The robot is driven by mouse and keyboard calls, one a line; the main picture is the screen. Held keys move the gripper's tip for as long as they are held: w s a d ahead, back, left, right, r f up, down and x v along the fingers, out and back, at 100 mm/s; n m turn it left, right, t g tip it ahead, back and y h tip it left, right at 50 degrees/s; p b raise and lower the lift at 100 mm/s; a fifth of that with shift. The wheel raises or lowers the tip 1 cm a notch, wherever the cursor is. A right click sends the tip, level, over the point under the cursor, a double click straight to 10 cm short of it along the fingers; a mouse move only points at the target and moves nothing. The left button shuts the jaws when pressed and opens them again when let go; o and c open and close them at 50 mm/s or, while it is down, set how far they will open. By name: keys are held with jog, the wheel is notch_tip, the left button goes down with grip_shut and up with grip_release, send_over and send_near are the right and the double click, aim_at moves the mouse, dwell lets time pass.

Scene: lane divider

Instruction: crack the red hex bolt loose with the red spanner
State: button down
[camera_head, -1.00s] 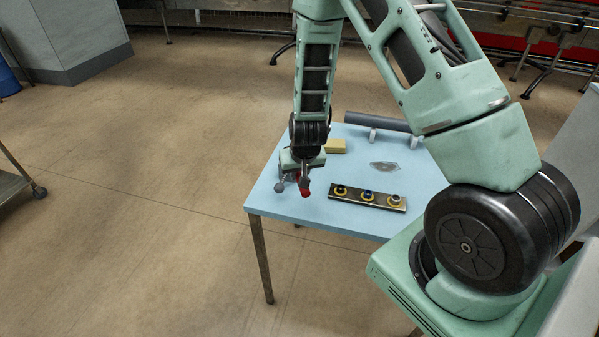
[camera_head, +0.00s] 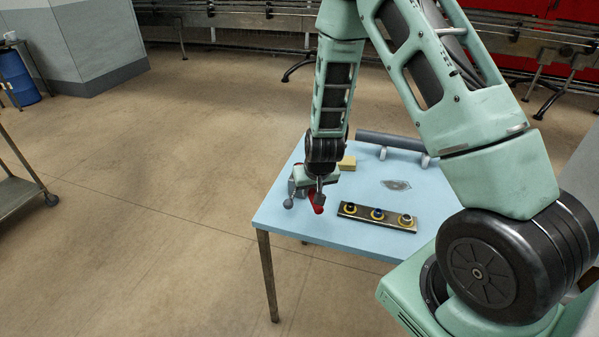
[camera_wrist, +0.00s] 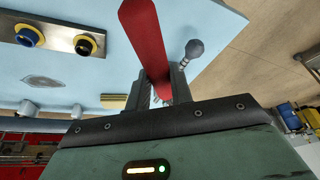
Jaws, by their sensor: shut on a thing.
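My gripper (camera_head: 319,196) is shut on the red spanner (camera_head: 316,207), above the left part of the blue table (camera_head: 290,225). In the wrist view the spanner (camera_wrist: 148,38) rises between the fingers (camera_wrist: 160,88) and runs out of the top edge, so its far end is hidden. A dark metal plate (camera_head: 392,223) lies right of the gripper, apart from the spanner. It bears a black bolt (camera_head: 350,209), a blue bolt (camera_head: 377,214) and a greyish bolt (camera_head: 405,219), each in a yellow ring. I cannot make out a red bolt head.
A grey ball-ended rod (camera_head: 288,203) stands close left of the gripper; it also shows in the wrist view (camera_wrist: 194,49). The table's front left is bare.

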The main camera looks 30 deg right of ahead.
jog(key=shift+s+d+n+y+b, duration=0.25)
jog(key=shift+d+n+y+b, duration=0.15)
jog(key=shift+d+n+b, duration=0.5)
dwell(0.8)
jog(key=shift+w+a+m+h+p, duration=0.3)
jog(key=shift+a+m+p, duration=0.2)
jog(key=shift+a+m, duration=0.2)
dwell(0.5)
jog(key=c, duration=1.8)
grip_release()
jog(key=shift+c, duration=0.2)
grip_shut()
jog(key=shift+r, duration=0.25)
